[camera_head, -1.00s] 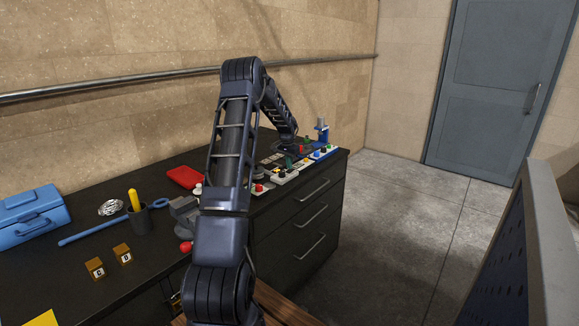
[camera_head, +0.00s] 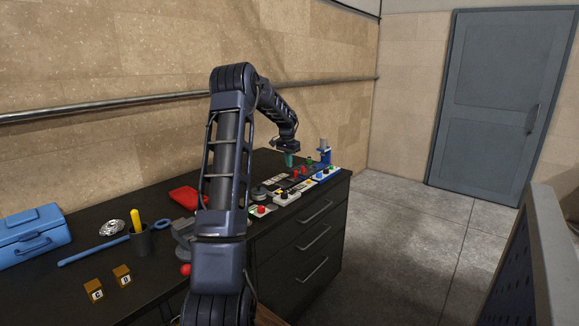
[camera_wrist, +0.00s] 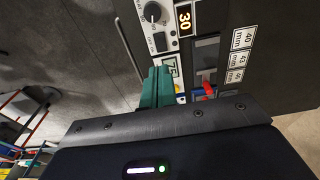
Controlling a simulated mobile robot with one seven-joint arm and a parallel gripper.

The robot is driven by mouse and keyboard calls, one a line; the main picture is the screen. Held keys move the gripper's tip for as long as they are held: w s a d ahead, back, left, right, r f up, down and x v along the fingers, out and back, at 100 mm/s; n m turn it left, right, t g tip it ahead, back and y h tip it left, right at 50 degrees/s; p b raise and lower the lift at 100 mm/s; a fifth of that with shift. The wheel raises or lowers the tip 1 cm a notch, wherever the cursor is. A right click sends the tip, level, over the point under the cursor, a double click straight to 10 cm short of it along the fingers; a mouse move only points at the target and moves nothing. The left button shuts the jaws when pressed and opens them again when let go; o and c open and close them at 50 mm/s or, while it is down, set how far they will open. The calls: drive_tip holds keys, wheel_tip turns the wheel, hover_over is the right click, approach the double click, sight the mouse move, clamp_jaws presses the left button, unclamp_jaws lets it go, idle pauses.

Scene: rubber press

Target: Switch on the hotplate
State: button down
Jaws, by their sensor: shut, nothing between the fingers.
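My gripper (camera_head: 289,160) has teal fingers and is above the far right part of the bench, over the control boxes. In the wrist view the fingers (camera_wrist: 158,88) are shut with nothing between them. A white control panel (camera_wrist: 170,25) with a black knob, a dark rocker switch (camera_wrist: 159,42) and a display reading 30 lies beyond the fingertips. I cannot tell which panel belongs to the hotplate, or whether the fingers touch anything.
A blue upright device (camera_head: 324,152) stands at the bench's far end. A white box with a red button (camera_head: 261,211) is at the front edge. A red tray (camera_head: 186,197), dark cup (camera_head: 140,239), wooden blocks (camera_head: 122,276) and blue toolbox (camera_head: 32,235) lie nearer.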

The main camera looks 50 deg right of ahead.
sight(295, 190)
drive_tip(key=shift+d, duration=0.1)
drive_tip(key=shift+d+r+h, duration=0.1)
drive_tip(key=shift+d+h, duration=0.2)
drive_tip(key=shift+d, duration=0.35)
drive_tip(key=f, duration=0.4)
drive_tip(key=d+f, duration=0.1)
drive_tip(key=f, duration=0.4)
drive_tip(key=d+f, duration=0.1)
drive_tip(key=f, duration=0.4)
drive_tip(key=shift+s+d, duration=0.1)
drive_tip(key=shift+d, duration=0.05)
